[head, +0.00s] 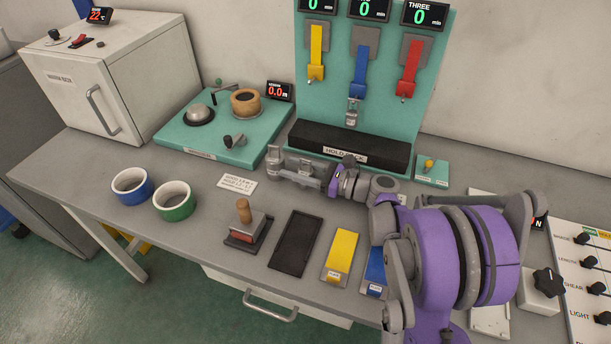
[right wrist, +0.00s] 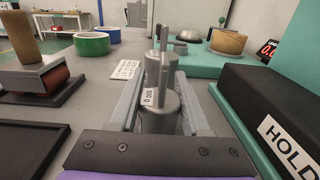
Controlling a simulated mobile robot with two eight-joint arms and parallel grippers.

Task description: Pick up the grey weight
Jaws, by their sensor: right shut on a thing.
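The grey weight (right wrist: 160,95) is a stepped metal cylinder with a thin stem and a small white label. In the right wrist view it stands upright between the two fingers of my right gripper (right wrist: 160,112), which is shut on it. In the head view the right gripper (head: 288,167) reaches leftward along the bench, and the top of the weight (head: 273,153) shows at its fingertips. Its base is partly hidden, so I cannot tell whether it touches the bench. My left gripper is not in view.
A black block marked HOLD (head: 345,149) lies just behind the right gripper. Another small weight (head: 352,113) hangs from the blue strip.

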